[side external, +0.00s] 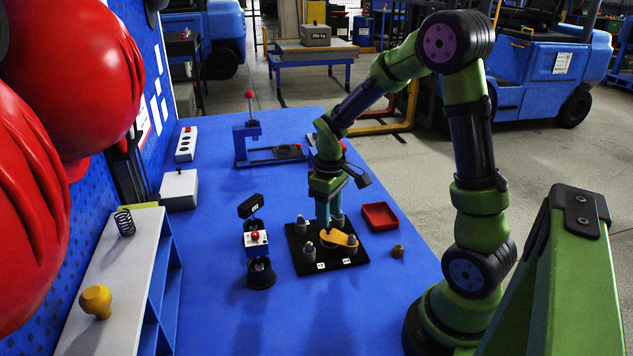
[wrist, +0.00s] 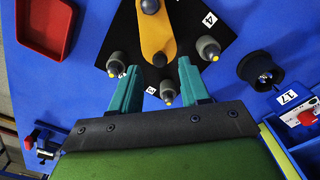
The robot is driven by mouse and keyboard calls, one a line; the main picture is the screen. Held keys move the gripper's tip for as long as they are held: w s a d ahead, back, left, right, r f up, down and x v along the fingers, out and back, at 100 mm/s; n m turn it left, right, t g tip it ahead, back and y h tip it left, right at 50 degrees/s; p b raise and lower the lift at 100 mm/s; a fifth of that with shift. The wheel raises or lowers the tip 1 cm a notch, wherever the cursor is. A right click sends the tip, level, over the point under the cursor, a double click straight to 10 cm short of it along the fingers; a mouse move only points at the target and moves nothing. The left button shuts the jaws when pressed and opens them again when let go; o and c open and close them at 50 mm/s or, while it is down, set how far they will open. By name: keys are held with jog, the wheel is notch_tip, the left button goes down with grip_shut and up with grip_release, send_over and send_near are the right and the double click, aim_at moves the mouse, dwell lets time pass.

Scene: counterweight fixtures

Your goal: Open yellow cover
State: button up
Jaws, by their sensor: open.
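The yellow cover (side external: 340,238) is a flat, rounded bar lying on a black square plate (side external: 304,262) that carries several grey posts. In the wrist view the yellow cover (wrist: 156,35) runs down from the top edge, with a dark round knob on it. My gripper (side external: 325,222) points down over the plate, close to the cover's left end. The cover's near end lies just beyond the fingertips. I cannot tell whether a finger touches it.
Grey posts stand close by, at left (wrist: 117,64), right (wrist: 208,48) and between the fingers' lower parts (wrist: 167,92). A red tray (side external: 380,216) and a small brown knob (side external: 397,251) lie to the right. A black stand with a red-button box (side external: 256,240) is at left.

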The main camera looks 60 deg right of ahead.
aim_at(339, 234)
jog(key=shift+f, duration=1.4)
jog(key=shift+c, duration=0.4)
grip_shut()
